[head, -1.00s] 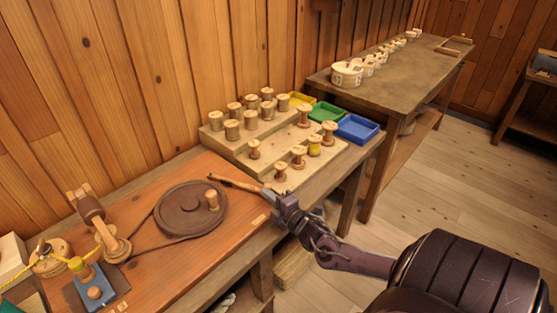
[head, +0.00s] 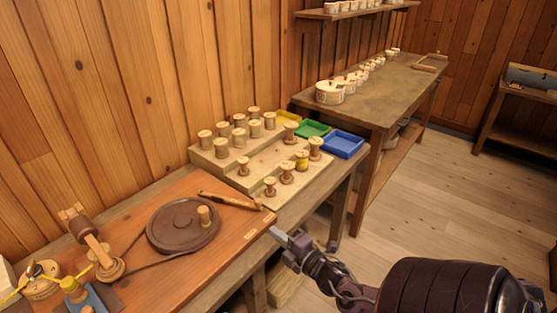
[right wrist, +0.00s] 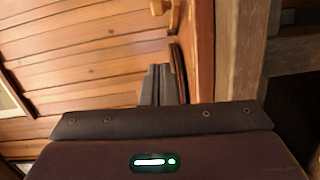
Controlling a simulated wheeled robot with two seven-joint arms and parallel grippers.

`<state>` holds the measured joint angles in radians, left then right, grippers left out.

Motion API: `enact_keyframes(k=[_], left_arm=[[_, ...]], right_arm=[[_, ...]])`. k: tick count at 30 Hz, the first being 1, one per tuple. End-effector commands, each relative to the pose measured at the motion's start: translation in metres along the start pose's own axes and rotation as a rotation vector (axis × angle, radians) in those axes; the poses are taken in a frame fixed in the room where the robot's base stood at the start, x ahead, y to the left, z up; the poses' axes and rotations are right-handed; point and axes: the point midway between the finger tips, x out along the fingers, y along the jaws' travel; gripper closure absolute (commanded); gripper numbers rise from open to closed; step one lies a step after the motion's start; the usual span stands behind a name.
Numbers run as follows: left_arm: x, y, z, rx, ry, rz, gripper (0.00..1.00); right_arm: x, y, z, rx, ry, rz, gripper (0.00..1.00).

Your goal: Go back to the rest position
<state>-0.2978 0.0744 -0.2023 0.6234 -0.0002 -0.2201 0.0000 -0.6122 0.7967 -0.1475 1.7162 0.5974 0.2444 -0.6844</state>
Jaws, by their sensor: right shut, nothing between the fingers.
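My right gripper (head: 276,234) is shut and empty, in the air just off the front edge of the orange-brown wooden work board (head: 235,232). In the right wrist view its two dark fingers (right wrist: 161,85) lie together, with planks and a wooden edge beyond them. A slim wooden tool (head: 230,201) lies on the board beside the dark round wheel (head: 183,228), apart from the gripper. My left gripper is not in view.
A stepped rack (head: 222,165) holds several wooden spools. Yellow, green and blue (head: 343,145) trays stand beside it. A winding device (head: 90,240) is at the left. A dark table (head: 390,85) bears white pots behind. The floor at right is open.

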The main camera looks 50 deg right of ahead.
Motion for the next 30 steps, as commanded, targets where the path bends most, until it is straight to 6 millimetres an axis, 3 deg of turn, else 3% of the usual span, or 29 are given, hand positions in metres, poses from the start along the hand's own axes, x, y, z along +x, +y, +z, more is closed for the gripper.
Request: enact_keyframes(k=[19, 22, 26, 29, 30], left_arm=[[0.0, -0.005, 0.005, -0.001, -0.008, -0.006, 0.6], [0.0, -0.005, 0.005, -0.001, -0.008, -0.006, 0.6], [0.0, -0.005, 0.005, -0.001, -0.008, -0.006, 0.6], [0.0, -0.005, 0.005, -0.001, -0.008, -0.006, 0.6], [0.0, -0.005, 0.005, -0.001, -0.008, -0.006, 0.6]], right_arm=[[-0.003, 0.0, 0.0, -0.001, 0.0, 0.001, 1.0], [-0.004, -0.007, 0.004, 0.009, -0.012, -0.014, 1.0], [-0.013, -0.05, 0.025, 0.076, -0.089, -0.101, 1.0], [-0.033, -0.112, 0.045, 0.181, -0.194, -0.222, 1.0], [-0.044, -0.14, 0.051, 0.232, -0.243, -0.278, 1.0]])
